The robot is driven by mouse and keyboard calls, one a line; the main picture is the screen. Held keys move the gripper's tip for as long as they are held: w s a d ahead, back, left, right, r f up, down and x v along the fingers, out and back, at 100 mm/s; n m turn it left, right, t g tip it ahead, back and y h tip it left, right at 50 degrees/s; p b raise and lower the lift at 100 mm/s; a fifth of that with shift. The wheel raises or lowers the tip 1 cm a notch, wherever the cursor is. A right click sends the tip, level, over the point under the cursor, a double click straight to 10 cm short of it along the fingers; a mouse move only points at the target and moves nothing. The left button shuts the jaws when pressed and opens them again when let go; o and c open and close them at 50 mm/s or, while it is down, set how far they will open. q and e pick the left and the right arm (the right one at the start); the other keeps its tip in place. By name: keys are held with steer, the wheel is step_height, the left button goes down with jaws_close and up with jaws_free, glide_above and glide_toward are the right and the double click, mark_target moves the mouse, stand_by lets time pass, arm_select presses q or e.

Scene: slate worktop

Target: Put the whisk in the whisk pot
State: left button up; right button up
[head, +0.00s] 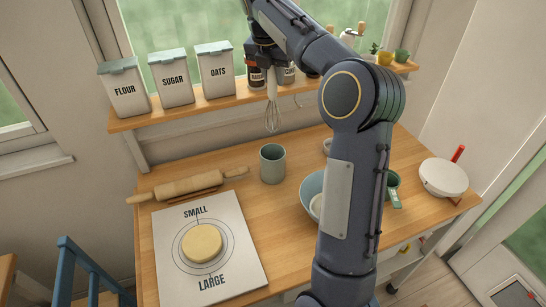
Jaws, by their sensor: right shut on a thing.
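My right gripper (268,66) is shut on the whisk (272,113). The whisk hangs upright, with its wire end down, in front of the shelf and above the worktop. A grey-green pot (272,166) stands upright on the worktop, below the whisk and apart from it; it looks like the whisk pot. My left gripper is not in view.
A shelf (160,119) with flour, sugar and oats canisters runs behind. A rolling pin (188,186) and a white mat (243,272) with dough (201,243) lie left.

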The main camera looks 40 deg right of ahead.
mark_target(274, 115)
step_height(274, 115, down, 13)
steer(key=shift+r, duration=0.15)
step_height(274, 115, down, 5)
steer(key=shift+r, duration=0.1)
steer(key=shift+f, duration=0.25)
steer(key=o, duration=1)
steer(key=shift+c, duration=0.2)
